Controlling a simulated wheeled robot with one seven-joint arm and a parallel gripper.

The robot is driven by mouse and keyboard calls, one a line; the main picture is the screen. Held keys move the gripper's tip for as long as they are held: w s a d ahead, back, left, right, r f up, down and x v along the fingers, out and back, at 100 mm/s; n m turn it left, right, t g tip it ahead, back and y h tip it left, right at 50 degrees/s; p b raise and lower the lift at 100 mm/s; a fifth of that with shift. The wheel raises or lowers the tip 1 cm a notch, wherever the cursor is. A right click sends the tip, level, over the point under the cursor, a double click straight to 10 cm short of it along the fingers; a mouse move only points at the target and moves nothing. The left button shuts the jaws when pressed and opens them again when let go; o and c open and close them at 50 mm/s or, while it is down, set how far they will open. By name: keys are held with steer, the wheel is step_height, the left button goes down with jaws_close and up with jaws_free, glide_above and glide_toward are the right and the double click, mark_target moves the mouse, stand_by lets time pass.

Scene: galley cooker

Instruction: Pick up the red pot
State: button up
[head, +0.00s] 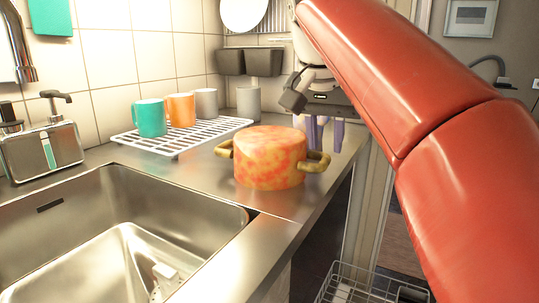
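The red pot (270,157) is mottled red, orange and yellow. It stands upright on the steel counter to the right of the sink, with one tan handle on its left side (224,149) and one on its right (318,162). My gripper (325,136) points down above and behind the pot's right handle. Its purple fingers are apart with a gap between them, and nothing shows in it. The pot hides part of the view below the fingers, and I cannot tell how far they are from the handle.
A white rack (190,136) behind the pot holds a teal mug (150,118), an orange mug (181,110) and a grey mug (206,104). Another grey cup (248,102) stands beside it. The sink (130,230) lies front left. A wire basket (365,285) is below the counter's right edge.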

mark_target(324, 160)
steer(key=b+x, duration=0.1)
steer(key=x, duration=0.5)
steer(key=shift+a+f+b, duration=0.15)
steer(key=shift+b, duration=0.15)
jaws_close()
